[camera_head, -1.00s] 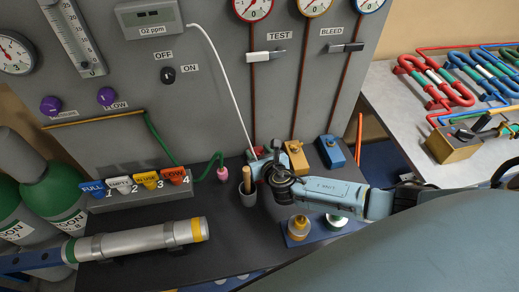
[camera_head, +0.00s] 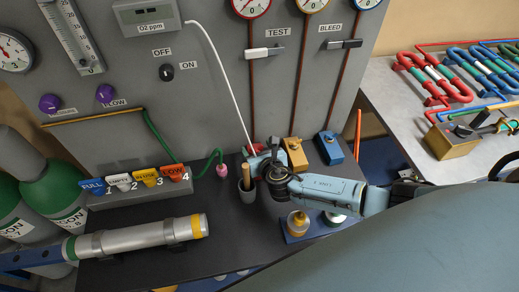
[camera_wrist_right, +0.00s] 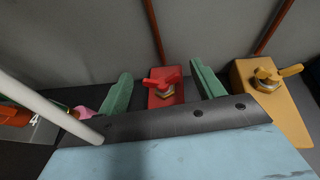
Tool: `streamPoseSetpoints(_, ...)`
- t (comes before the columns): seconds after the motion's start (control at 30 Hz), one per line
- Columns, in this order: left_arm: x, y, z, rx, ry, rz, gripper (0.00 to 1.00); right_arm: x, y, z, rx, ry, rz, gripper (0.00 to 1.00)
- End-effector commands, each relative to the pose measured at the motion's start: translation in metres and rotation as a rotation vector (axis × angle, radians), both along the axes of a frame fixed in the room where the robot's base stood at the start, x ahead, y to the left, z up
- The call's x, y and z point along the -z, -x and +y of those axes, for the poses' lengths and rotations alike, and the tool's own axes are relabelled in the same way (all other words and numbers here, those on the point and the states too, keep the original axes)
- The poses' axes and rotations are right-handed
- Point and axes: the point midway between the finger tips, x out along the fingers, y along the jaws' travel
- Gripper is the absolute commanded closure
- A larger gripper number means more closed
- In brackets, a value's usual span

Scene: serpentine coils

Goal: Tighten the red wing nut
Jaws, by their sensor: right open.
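The red wing nut (camera_wrist_right: 168,80) sits on a red block (camera_wrist_right: 165,98), seen in the right wrist view between my fingers. My right gripper (camera_wrist_right: 160,90) is open, its two green fingers apart on either side of the red block; I cannot tell whether they touch it. In the head view my right gripper (camera_head: 258,160) is at the back of the black bench, and the red block is mostly hidden by it. My left gripper is not in view.
A yellow block with a yellow wing nut (camera_wrist_right: 270,77) stands right of the red one, and a blue block (camera_head: 329,147) beyond it. A grey cup (camera_head: 246,188) with a wooden handle and a white tube (camera_head: 222,75) are close by. The grey panel stands behind.

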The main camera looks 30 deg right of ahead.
Motion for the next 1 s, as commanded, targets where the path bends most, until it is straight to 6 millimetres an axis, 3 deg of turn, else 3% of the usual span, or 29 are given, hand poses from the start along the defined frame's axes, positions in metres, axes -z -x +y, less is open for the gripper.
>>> streamPoseSetpoints(0.27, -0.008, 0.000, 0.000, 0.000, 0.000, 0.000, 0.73, -0.012, 0.027, 0.004, -0.003, -0.001, 0.002, 0.33)
streamPoseSetpoints(0.7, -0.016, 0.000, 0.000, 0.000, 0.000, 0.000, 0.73, -0.044, 0.106, 0.014, -0.001, -0.002, 0.002, 0.33)
streamPoseSetpoints(1.0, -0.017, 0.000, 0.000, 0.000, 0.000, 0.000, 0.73, -0.052, 0.122, 0.016, 0.000, 0.000, -0.001, 0.33)
